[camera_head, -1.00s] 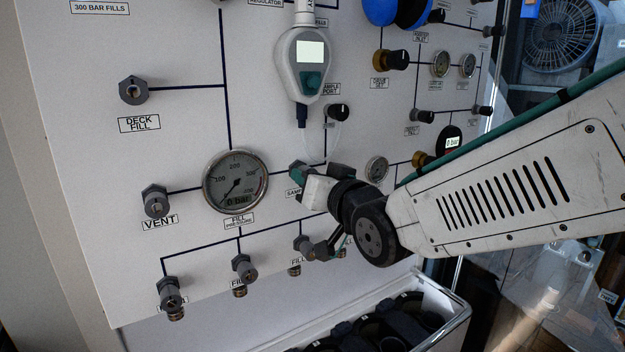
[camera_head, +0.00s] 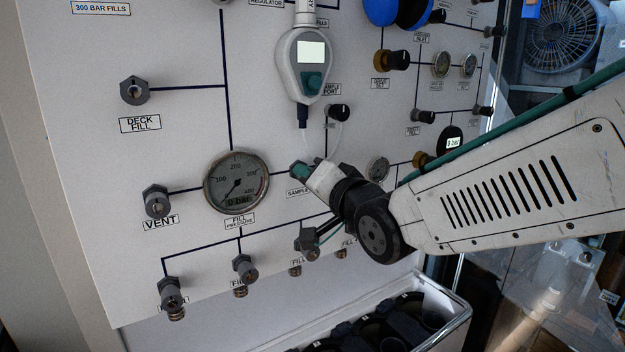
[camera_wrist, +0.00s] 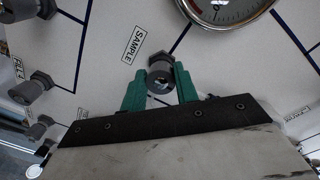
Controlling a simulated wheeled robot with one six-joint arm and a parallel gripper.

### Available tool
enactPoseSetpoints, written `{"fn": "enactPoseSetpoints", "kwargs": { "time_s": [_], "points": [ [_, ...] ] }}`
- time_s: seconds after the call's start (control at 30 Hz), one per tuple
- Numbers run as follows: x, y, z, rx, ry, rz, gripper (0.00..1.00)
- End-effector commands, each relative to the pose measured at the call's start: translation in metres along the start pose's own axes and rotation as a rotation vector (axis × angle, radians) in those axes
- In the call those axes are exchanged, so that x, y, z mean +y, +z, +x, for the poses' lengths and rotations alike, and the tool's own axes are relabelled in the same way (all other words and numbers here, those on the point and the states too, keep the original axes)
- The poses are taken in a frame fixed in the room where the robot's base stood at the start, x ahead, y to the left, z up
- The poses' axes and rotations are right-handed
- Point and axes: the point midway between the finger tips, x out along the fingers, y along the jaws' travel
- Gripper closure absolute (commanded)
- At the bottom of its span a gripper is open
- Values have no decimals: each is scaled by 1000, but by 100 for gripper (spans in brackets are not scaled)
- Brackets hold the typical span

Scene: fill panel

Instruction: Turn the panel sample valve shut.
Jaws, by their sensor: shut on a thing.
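The panel sample valve (camera_wrist: 160,64) is a small dark grey knob on the white panel, above the SAMPLE label (camera_wrist: 139,43) in the head view's sense. My gripper (camera_wrist: 160,88) has green fingers, one on each side of the knob, shut on it. In the head view my gripper (camera_head: 303,172) reaches the panel just right of the large fill pressure gauge (camera_head: 236,182). There the fingers hide most of the knob.
A vent knob (camera_head: 156,201) and several fill knobs (camera_head: 245,268) stick out of the panel nearby. A handheld analyser (camera_head: 306,66) hangs above, with a clear tube (camera_head: 334,143) near my wrist. A crate (camera_head: 452,303) stands below.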

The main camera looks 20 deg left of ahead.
Motion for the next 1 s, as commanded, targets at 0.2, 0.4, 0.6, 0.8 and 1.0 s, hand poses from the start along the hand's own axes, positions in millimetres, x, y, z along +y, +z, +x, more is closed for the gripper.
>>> {"fn": "enactPoseSetpoints", "kwargs": {
  "time_s": [0.2, 0.4, 0.6, 0.8, 1.0],
  "points": [
    [1, 2, 0, -4, 2, 2, 93],
    [1, 2, 0, -3, 2, 1, 48],
    [1, 1, 0, -1, 2, 1, 48],
    [0, 0, -12, 0, 1, 1, 48],
    [0, 0, -46, 1, 0, 1, 48]
  ]
}}
